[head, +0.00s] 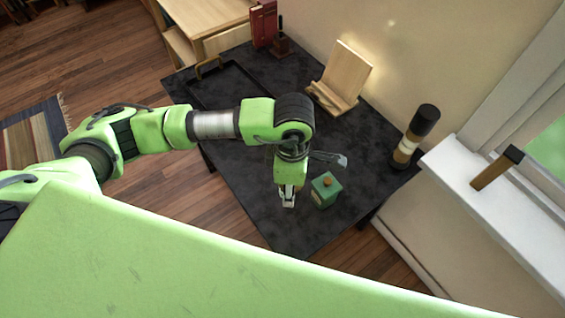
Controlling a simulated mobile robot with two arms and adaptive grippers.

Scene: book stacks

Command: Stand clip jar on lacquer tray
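A green, squarish jar with a brown knob on top, which I take as the clip jar (325,191), stands upright near the front corner of the black table. My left gripper (288,203) points down just left of the jar, with a small gap between them in the picture. Its fingertips are small here, and I cannot tell whether they are open or shut. The dark lacquer tray (200,97) with a brass-coloured handle lies at the table's far left, partly hidden behind my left arm. My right gripper is not in view.
The black table (375,150) also holds a wooden stand (340,80), a dark cylinder with a pale band (415,135), a small brown stamp-like object (281,43) and a red book (263,22). A grey object (328,160) shows behind my wrist. A windowsill (480,195) borders the right.

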